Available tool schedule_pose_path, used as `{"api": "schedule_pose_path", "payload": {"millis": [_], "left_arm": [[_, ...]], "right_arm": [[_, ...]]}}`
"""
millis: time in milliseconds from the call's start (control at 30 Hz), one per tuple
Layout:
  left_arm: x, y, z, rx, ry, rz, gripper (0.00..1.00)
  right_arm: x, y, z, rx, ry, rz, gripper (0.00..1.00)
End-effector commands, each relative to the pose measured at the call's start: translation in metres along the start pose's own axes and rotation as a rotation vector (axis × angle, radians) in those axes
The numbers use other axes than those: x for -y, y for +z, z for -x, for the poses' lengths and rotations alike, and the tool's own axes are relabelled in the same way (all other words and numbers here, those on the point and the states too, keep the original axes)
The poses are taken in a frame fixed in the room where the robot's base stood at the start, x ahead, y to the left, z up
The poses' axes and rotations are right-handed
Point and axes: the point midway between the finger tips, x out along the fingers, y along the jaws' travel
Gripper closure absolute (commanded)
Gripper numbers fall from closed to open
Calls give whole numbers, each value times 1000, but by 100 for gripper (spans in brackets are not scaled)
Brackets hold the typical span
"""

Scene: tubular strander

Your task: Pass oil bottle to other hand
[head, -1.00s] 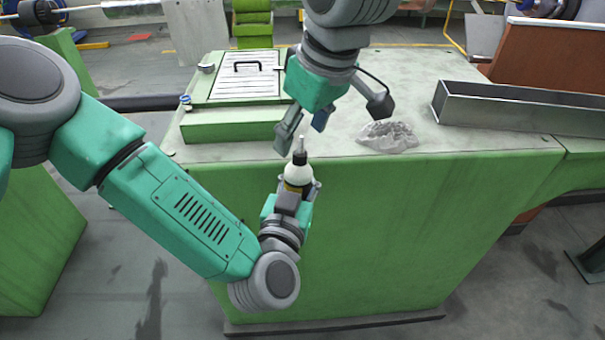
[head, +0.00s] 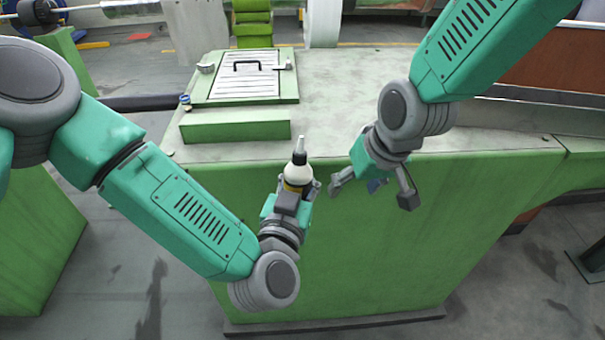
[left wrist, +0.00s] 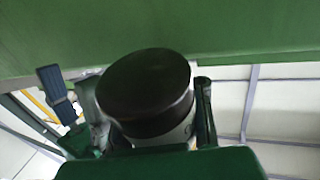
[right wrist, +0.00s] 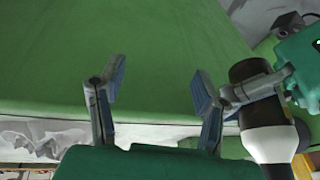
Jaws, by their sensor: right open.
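The oil bottle (head: 298,176) has a white body, a dark collar and a pale pointed nozzle. It stands roughly upright in my left gripper (head: 299,190), in front of the green cabinet's front edge. In the left wrist view the round black end of the bottle (left wrist: 145,92) sits between the fingers. My right gripper (head: 372,192) is open and empty, to the right of the bottle and apart from it. In the right wrist view the fingers are spread (right wrist: 160,88), and the bottle (right wrist: 268,135) is outside them on the right.
The green cabinet (head: 400,240) stands close behind both grippers. On its top are a hatch with a black handle (head: 246,82) and a small blue-and-white can (head: 186,102). A long metal tray (head: 520,112) lies at right, partly behind my right arm. The crumpled cloth is hidden in the head view.

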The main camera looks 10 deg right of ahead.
Motion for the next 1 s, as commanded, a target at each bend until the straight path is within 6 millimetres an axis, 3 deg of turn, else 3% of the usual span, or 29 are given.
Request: {"api": "schedule_pose_path", "payload": {"millis": [100,300,433,600,800,1000], "left_arm": [[0,-1,0,-1,0,0,100],[0,-1,0,-1,0,0,100],[0,-1,0,-1,0,0,100],[0,-1,0,-1,0,0,100],[0,-1,0,-1,0,0,100],[0,-1,0,-1,0,0,100]], "right_arm": [[-29,49,-43,51,25,-24,42],[-72,136,-94,119,73,-50,42],[-96,198,-112,166,107,-57,42],[-120,266,-120,215,145,-53,42],[-133,308,-118,245,170,-45,42],[-135,314,-117,248,175,-43,42]]}}
